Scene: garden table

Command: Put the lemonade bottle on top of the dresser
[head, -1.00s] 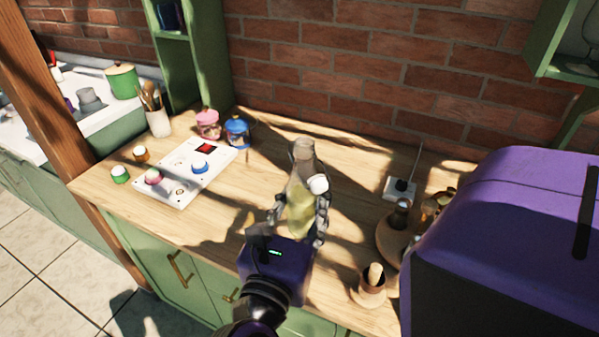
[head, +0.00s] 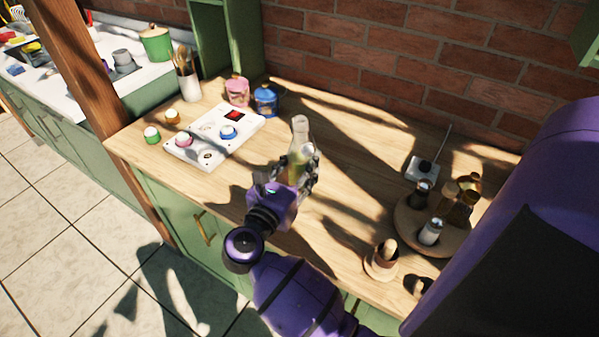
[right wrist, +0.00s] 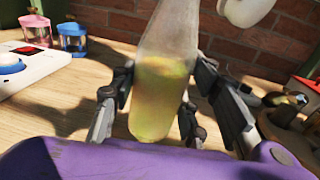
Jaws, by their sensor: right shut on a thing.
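The lemonade bottle (head: 300,135) is clear glass with pale yellow liquid and stands about upright over the wooden worktop. My right gripper (head: 296,172) is shut around its lower half, with fingers on both sides. In the right wrist view the bottle (right wrist: 160,85) sits between the fingers (right wrist: 160,108), and its top is cut off. I cannot tell whether its base touches the wood. A white round piece (right wrist: 245,10) shows beside its neck. The green cabinet with the wooden top (head: 345,200) may be the dresser. My left gripper is not in view.
A white panel with knobs (head: 205,152) lies left of the bottle, with pink (head: 237,92) and blue (head: 265,100) jars behind. Wood around the bottle is clear.

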